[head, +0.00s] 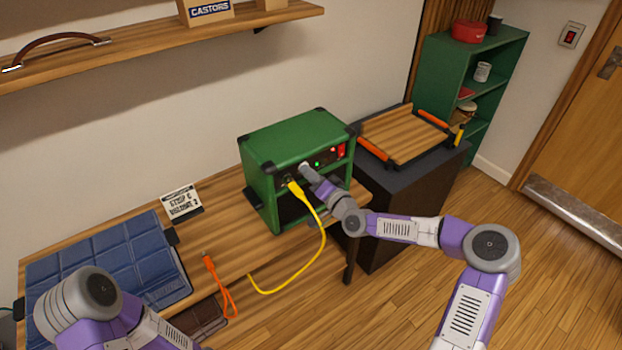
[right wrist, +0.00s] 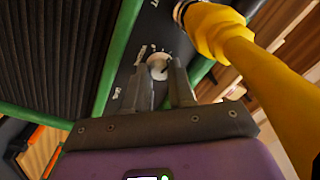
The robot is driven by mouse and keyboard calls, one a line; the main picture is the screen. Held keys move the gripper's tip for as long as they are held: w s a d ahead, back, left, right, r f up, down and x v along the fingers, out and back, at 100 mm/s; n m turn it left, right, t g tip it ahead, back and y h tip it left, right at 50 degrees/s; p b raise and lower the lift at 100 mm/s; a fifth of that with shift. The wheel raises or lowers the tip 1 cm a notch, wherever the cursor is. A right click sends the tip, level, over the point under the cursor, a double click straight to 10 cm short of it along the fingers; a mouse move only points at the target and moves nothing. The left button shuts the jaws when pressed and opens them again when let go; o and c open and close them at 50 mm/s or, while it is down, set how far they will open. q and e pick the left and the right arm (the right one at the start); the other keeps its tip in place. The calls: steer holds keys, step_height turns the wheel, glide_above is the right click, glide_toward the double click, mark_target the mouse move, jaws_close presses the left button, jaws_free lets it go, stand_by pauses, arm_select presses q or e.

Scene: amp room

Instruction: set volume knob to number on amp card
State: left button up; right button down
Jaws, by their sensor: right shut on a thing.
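The green amp (head: 300,138) stands on the wooden bench, its control panel facing front. My right gripper (head: 304,168) is at this panel. In the right wrist view its two fingers (right wrist: 160,80) are shut on a pale round knob (right wrist: 157,66), with printed marks around it too blurred to read. The gripper hides the knob in the head view. The amp card (head: 182,203), white on a dark stand, stands left of the amp; its lower line seems to read "VOLUME 2". My left arm shows at lower left, but its gripper is out of view.
A yellow cable (head: 322,245) is plugged into the panel beside my right gripper; its thick plug (right wrist: 215,30) is close in the wrist view. An orange cable (head: 217,283) and blue quilted mat (head: 105,262) lie on the bench. A wooden tray (head: 402,135) sits right of the amp.

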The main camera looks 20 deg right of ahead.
steer(key=shift+f+m+b, duration=0.1)
steer(key=shift+m+b, duration=0.5)
steer(key=shift+m, duration=1.3)
steer(key=c, duration=1)
jaws_free()
steer(key=shift+o, duration=0.2)
